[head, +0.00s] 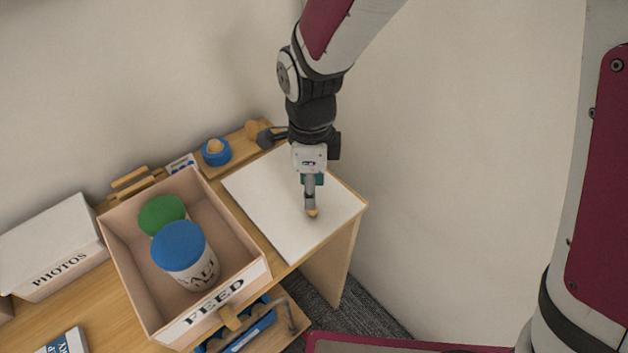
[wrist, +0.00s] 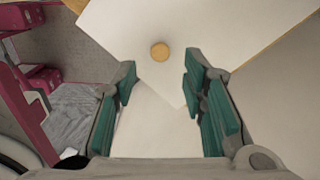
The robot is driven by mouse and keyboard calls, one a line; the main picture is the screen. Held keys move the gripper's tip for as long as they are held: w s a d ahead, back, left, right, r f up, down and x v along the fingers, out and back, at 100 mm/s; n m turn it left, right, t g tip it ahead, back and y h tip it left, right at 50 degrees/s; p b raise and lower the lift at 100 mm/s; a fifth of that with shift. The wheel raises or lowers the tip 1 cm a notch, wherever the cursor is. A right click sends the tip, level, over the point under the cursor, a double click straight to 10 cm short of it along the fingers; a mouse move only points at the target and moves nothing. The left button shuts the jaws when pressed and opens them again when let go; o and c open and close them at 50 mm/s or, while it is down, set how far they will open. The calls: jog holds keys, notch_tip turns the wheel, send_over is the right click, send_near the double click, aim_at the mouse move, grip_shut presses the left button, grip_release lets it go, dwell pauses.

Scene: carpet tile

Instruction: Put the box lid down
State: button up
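The box lid (head: 262,207) is a flat white panel with a small round wooden knob (head: 313,212). It appears to lie flat on the right end of the wooden table. My gripper (head: 311,200) points down over the lid at the knob. In the wrist view my gripper (wrist: 159,78) is open, its green-padded fingers apart. The knob shows there (wrist: 160,51) just beyond the fingertips, roughly centred between them, with clear space on both sides. The FEED box (head: 216,312) stands open left of the lid, holding a green-lidded jar (head: 162,213) and a blue-lidded SALT jar (head: 186,257).
A white PHOTOS box (head: 50,249) stands at the left. A blue ring-shaped item (head: 216,152) and wooden pieces are on a ledge behind. A blue-and-wood item (head: 245,330) sits in front of the FEED box. The wall rises close behind the table.

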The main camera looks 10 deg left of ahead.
jog(key=s+d+r+n+t+y, duration=0.15)
jog(key=d+r+n, duration=0.55)
jog(key=d+r, duration=0.75)
jog(key=s+d+r+n+t+h, duration=0.1)
jog(key=s+d+r+n+t, duration=0.2)
jog(key=s+d+r+n, duration=0.3)
jog(key=s+d+n, duration=0.4)
jog(key=shift+s+r+t, duration=0.2)
jog(key=shift+r+t, duration=0.15)
jog(key=shift+h, duration=0.25)
